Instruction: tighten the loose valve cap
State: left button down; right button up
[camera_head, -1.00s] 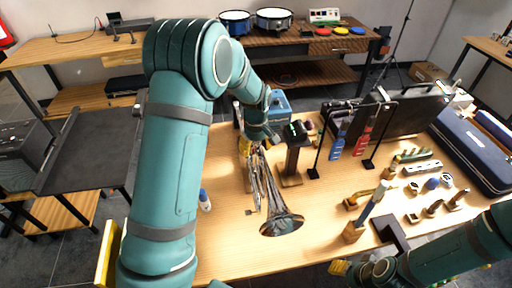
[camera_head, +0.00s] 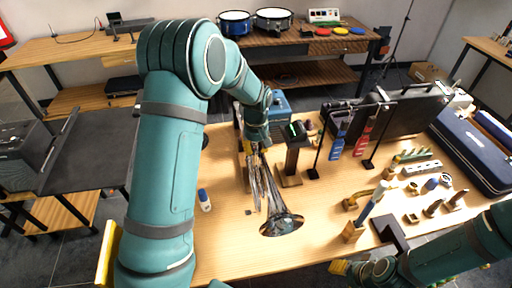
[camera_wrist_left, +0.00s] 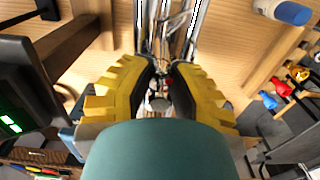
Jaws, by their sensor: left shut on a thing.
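A silver trumpet stands on the wooden workbench, its bell (camera_head: 283,225) toward the front of the bench. Its tubes (camera_wrist_left: 172,35) run up from between the fingers in the left wrist view. My left gripper (camera_head: 256,146) is at the trumpet's far end. In the left wrist view, its yellow and black fingers (camera_wrist_left: 162,90) are closed around a small round metal part, which looks like the valve cap (camera_wrist_left: 159,103). The fingers and wrist hide most of the cap, so its seating cannot be told. My right gripper (camera_head: 345,268) is low at the right, its fingers mostly hidden.
A dark device with a green display (camera_head: 297,130) stands on a wooden post close right of my left gripper. A white and blue bottle (camera_head: 205,199) is left of the trumpet. Stands, small parts and a blue case (camera_head: 470,150) fill the bench's right side.

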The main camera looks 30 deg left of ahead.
pick_arm(q)
jog(key=shift+m, duration=1.4)
jog(key=c, duration=0.8)
grip_release()
notch_tip(320, 180, up, 12)
